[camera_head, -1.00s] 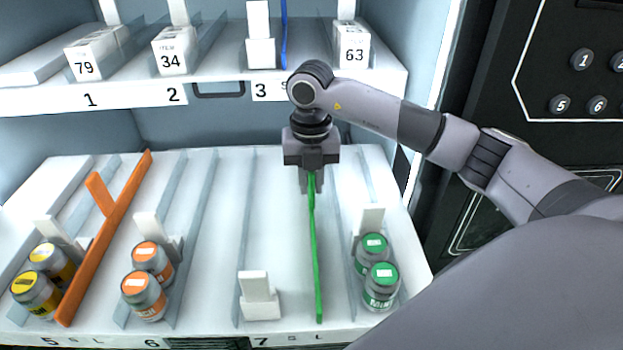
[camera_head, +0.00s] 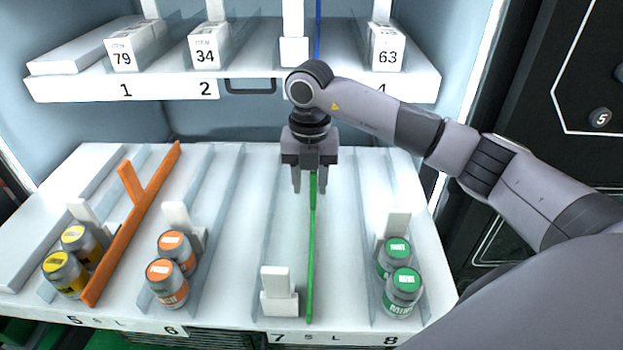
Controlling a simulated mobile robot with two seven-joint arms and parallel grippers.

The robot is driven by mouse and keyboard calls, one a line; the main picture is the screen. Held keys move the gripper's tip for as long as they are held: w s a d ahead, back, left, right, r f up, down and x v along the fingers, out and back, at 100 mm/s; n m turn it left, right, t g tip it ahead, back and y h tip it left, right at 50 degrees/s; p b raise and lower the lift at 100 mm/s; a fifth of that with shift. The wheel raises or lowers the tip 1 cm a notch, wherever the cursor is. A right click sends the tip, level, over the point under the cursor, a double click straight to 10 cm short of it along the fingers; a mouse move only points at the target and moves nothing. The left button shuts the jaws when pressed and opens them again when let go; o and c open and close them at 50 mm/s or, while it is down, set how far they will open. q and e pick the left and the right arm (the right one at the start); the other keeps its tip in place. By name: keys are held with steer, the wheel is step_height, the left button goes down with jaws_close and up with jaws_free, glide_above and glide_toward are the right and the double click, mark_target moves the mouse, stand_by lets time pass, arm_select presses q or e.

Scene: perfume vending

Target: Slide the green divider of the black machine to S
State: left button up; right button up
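The long thin green divider (camera_head: 311,255) stands on the lower shelf (camera_head: 345,215) of the black machine, running front to back. Its front end is above the S mark, left of the L mark, between labels 7 and 8. My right gripper (camera_head: 310,188) points down over the divider's rear part. Its two fingers are apart, one on each side of the divider, with a visible gap on the left; the divider lies closer to the right finger. The gripper hides the divider's rear end. My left gripper is out of view.
Green-capped bottles (camera_head: 402,288) stand right of the divider, and a white pusher (camera_head: 278,290) left of it. Orange-capped bottles (camera_head: 167,282), an orange divider (camera_head: 130,225) and yellow-capped bottles (camera_head: 66,272) are farther left. The upper shelf (camera_head: 150,85) is above and behind.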

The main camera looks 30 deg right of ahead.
steer(key=shift+d, duration=0.1)
step_height(320, 180, up, 7)
steer(key=shift+r+b, duration=0.1)
steer(key=shift+b, duration=0.3)
stand_by(0.4)
